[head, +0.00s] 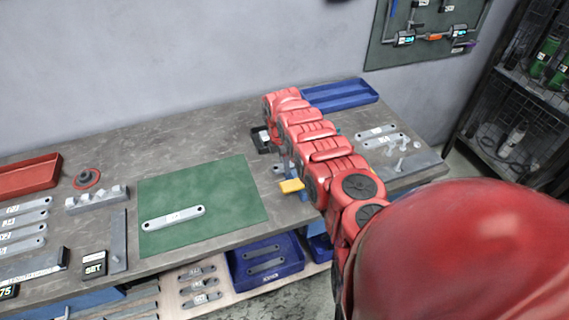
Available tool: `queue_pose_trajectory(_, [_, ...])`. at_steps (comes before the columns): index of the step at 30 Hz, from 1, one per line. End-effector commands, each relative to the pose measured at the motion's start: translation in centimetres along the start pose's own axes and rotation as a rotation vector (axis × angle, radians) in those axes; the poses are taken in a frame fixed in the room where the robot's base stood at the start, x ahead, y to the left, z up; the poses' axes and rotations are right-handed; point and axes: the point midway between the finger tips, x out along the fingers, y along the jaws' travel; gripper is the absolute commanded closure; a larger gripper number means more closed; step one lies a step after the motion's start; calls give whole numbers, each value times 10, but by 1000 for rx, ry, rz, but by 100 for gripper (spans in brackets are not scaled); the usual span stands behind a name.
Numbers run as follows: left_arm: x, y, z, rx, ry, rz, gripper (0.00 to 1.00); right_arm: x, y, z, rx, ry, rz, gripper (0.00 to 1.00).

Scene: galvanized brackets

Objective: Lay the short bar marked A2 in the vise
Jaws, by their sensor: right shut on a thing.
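My right arm reaches in from the lower right across the workbench, its far end above the back of the bench. My right gripper (266,138) is a small dark shape under that end, partly covered by the arm. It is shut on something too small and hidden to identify. A yellow piece (291,186) shows at the bench's front edge beside the arm. The arm hides much around it, so I cannot make out the vise for sure. A light metal bar (173,217) lies on the green mat (205,180). Its marking is unreadable. My left gripper is out of view.
Several labelled bars (22,225) lie at the left, near a SET block (94,264) and a red tray (28,177). A blue tray (340,95) stands at the back. More bars (376,131) lie right of my arm. A blue bin (265,262) sits below.

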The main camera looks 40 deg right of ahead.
Motion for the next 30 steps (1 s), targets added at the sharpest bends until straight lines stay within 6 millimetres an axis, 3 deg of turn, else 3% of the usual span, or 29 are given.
queue_pose_trajectory(5, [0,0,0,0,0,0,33,0,0,0,0,0,1,100])
queue_pose_trajectory(6, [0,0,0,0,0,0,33,0,0,0,0,0,1,53])
queue_pose_trajectory(11, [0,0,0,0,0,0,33,0,0,0,0,0,0,26])
queue_pose_trajectory(23, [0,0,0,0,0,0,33,-5,1,0,0,1,1,26])
queue_pose_trajectory(30, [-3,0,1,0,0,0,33,-32,0,3,2,-4,1,26])
